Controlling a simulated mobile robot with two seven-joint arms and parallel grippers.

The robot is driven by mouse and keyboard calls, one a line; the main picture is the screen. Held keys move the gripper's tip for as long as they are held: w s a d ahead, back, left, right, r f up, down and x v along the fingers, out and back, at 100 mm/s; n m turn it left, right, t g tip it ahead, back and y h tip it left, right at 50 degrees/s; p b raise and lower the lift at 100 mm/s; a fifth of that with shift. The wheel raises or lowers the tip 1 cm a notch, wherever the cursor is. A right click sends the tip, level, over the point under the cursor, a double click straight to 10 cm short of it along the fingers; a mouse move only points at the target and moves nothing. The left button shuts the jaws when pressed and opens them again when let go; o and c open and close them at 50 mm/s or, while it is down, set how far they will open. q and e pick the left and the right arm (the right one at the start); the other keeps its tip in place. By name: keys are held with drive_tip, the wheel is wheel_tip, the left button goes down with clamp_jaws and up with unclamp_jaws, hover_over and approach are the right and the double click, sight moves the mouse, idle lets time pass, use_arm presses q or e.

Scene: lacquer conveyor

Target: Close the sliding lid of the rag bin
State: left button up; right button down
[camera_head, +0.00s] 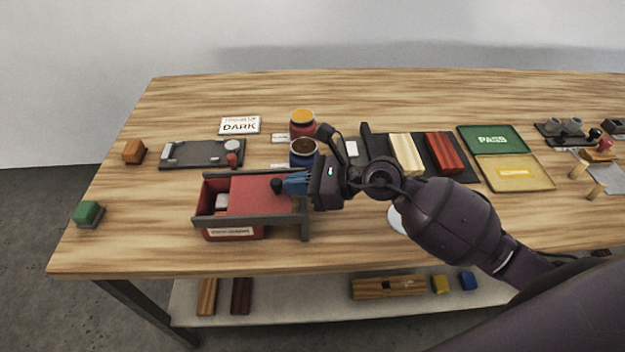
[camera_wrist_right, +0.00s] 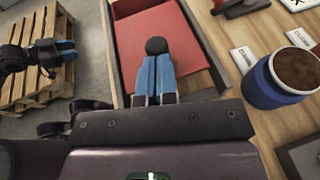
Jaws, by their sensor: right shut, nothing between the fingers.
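The rag bin (camera_head: 232,232) is a red box with dark rails near the table's front left. Its red sliding lid (camera_head: 250,195) covers the middle and right part, and the left end is open with something pale (camera_head: 221,201) inside. A black knob (camera_head: 277,186) stands near the lid's right end. My right gripper (camera_head: 291,184) is shut and empty, with its blue fingertips just right of the knob. In the right wrist view the fingertips (camera_wrist_right: 155,68) lie right against or very near the knob (camera_wrist_right: 156,45); contact is unclear. My left gripper (camera_wrist_right: 62,50) shows only there, at the left edge.
An orange-topped jar (camera_head: 303,122) and a blue jar (camera_head: 303,153) stand just behind the bin. A grey plate (camera_head: 185,156) lies behind it to the left. A green block (camera_head: 89,212) sits at the left edge. The table directly left of the bin is clear.

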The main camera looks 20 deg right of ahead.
sight(263, 196)
drive_tip(key=a, duration=0.2)
drive_tip(key=w+a+p, duration=0.1)
drive_tip(key=a, duration=0.1)
drive_tip(key=a+p, duration=0.1)
drive_tip(key=a, duration=0.1)
drive_tip(key=shift+w+a+r, duration=0.15)
drive_tip(key=shift+w+r, duration=0.05)
drive_tip(key=shift+w, duration=0.15)
drive_tip(key=shift+f, duration=0.1)
use_arm(q)
drive_tip(key=shift+s+r, duration=0.2)
drive_tip(key=shift+r, duration=0.9)
drive_tip(key=shift+w+d+r, duration=0.1)
drive_tip(key=shift+w+r, duration=0.05)
drive_tip(key=shift+w, duration=0.1)
use_arm(e)
drive_tip(key=shift+a, duration=0.1)
